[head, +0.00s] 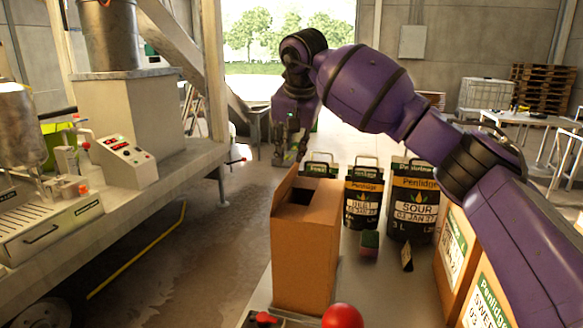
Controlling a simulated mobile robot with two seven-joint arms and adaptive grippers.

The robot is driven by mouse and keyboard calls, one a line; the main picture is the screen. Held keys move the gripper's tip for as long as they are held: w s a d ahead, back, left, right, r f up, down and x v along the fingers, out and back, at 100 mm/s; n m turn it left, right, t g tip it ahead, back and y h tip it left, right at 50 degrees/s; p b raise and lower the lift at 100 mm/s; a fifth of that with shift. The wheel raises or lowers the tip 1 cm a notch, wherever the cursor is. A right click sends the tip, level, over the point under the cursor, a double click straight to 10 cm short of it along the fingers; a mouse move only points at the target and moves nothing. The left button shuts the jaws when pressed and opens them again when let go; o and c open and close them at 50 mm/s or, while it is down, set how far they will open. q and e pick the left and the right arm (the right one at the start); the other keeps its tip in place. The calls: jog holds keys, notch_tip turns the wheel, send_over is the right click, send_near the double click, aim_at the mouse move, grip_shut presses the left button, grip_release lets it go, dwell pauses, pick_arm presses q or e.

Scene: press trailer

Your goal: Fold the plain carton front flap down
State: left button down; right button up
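The plain brown carton (305,258) stands upright on the table in the lower middle of the head view. Its top is at least partly open, with a dark opening showing. A flap (285,190) stands up along its left side; I cannot tell which flap is the front one. My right arm reaches in from the right, and my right gripper (287,155) points down above and beyond the carton's far left top edge. It appears apart from the carton. Its fingers are small and dark, so their opening is unclear. My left gripper is not in view.
Black labelled pouches (364,198) stand behind and right of the carton. Labelled cartons (454,250) stand at right, under my arm. A red ball (342,316) is in front. A trailer counter (110,205) runs along the left.

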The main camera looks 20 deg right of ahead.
aim_at(290, 172)
jog(key=x, duration=0.7)
jog(key=shift+s+a+f, duration=0.15)
jog(key=shift+s+f, duration=0.05)
jog(key=shift+f, duration=0.05)
grip_shut()
